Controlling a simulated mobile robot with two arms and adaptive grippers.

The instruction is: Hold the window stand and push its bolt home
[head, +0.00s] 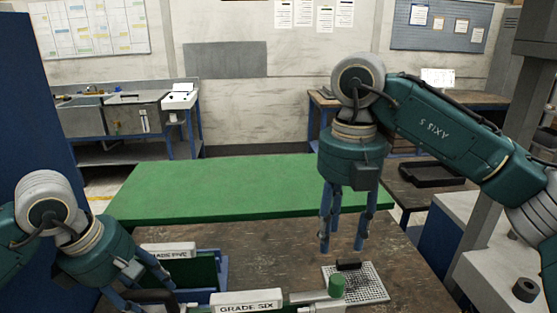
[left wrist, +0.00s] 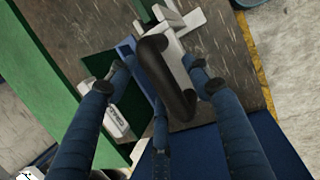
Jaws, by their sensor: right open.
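What looks like the window stand shows at the bottom of the head view as a pale bar marked "GRADE SIX" (head: 246,302), cut off by the frame edge. A green knob (head: 336,286) stands at its right end; I cannot tell whether it belongs to the bolt. My left gripper (head: 135,297) is low at the left, by a black rounded handle (left wrist: 166,78). In the left wrist view its blue fingers lie on both sides of that handle; firm contact is unclear. My right gripper (head: 341,243) is open and empty, pointing down, above and behind the green knob.
A perforated light tray (head: 370,283) with a small dark piece (head: 348,265) lies below my right gripper. A second labelled block (head: 168,250) stands behind the bar. A green mat (head: 230,185) covers the far table and is clear. A dark cylinder (head: 525,290) stands at the right.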

